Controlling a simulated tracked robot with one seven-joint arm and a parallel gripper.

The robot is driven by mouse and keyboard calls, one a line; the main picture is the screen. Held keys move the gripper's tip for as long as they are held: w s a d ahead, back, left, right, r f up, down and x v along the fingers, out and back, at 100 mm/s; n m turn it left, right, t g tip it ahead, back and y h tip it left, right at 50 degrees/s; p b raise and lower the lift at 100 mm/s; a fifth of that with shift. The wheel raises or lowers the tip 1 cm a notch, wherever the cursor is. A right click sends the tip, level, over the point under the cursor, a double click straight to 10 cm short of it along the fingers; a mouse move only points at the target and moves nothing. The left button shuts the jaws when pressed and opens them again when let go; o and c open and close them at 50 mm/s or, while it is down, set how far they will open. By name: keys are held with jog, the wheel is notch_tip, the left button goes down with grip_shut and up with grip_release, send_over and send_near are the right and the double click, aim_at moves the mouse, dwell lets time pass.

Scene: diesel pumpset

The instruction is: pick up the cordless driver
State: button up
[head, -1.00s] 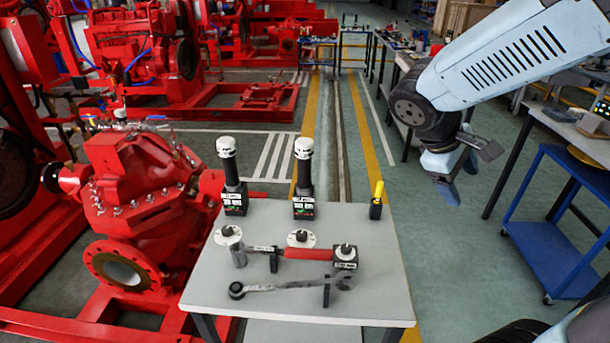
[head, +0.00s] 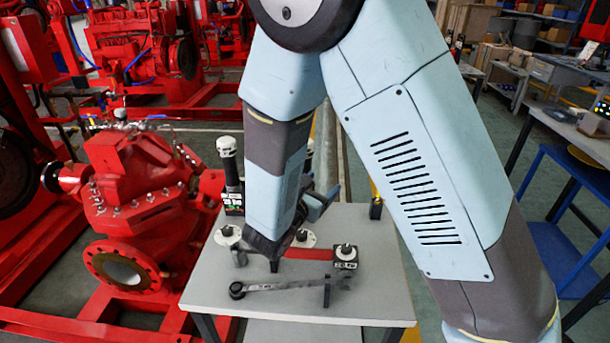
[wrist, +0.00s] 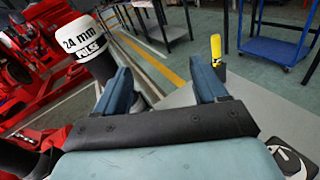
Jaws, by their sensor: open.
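The left driver (head: 231,172) shows fully in the head view.
A yellow-topped tool (wrist: 216,48) stands at the table's far right corner. A wrench (head: 275,286) lies on supports at the front, with a red-handled tool (head: 310,254) behind it. A red pump (head: 140,210) stands left of the table.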

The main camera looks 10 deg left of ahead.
aim_at(308, 166)
jog(key=s+a+f+n+t+y, duration=0.2)
jog(key=a+f+n+y, duration=0.2)
jog(key=a, duration=0.3)
jog(key=w, duration=0.4)
jog(key=w+d, duration=0.1)
jog(key=w, duration=0.4)
jog(key=w+d, duration=0.1)
jog(key=w, duration=0.3)
jog(key=shift+w+f, duration=0.15)
jog(key=shift+w, duration=0.1)
jog(key=shift+c, duration=0.5)
grip_shut()
